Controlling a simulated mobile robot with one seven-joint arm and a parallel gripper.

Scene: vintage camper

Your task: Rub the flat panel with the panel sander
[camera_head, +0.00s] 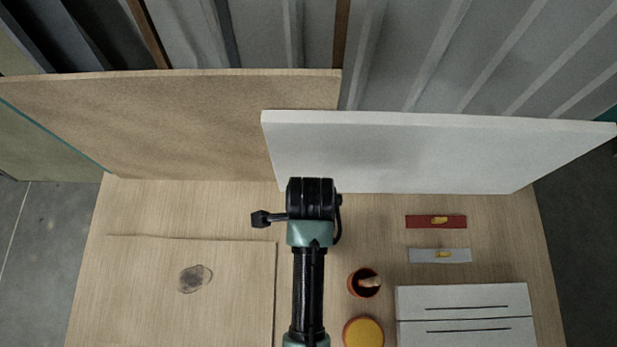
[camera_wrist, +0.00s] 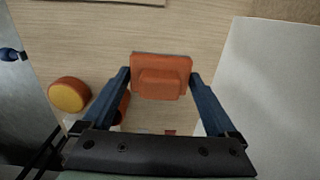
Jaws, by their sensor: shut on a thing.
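An orange block with a raised grip, which I take as the panel sander (camera_wrist: 160,88), sits between the two blue fingers of my gripper (camera_wrist: 160,76) in the wrist view. The fingers are shut on its sides. In the head view my arm covers the gripper and the sander. A flat wooden panel (camera_head: 140,312) lies on the left of the table, with a dark smudge (camera_head: 195,278) on it. My arm's end is to the right of this panel and behind its far right corner. I cannot tell how high the sander is above the table.
A brown board (camera_head: 190,115) and a white board (camera_head: 420,155) stand upright along the back. Right of my arm are an orange cup (camera_head: 353,285), a round yellow-topped thing (camera_head: 363,332), red (camera_head: 420,222) and grey (camera_head: 425,256) strips, and pale slotted pieces (camera_head: 465,298).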

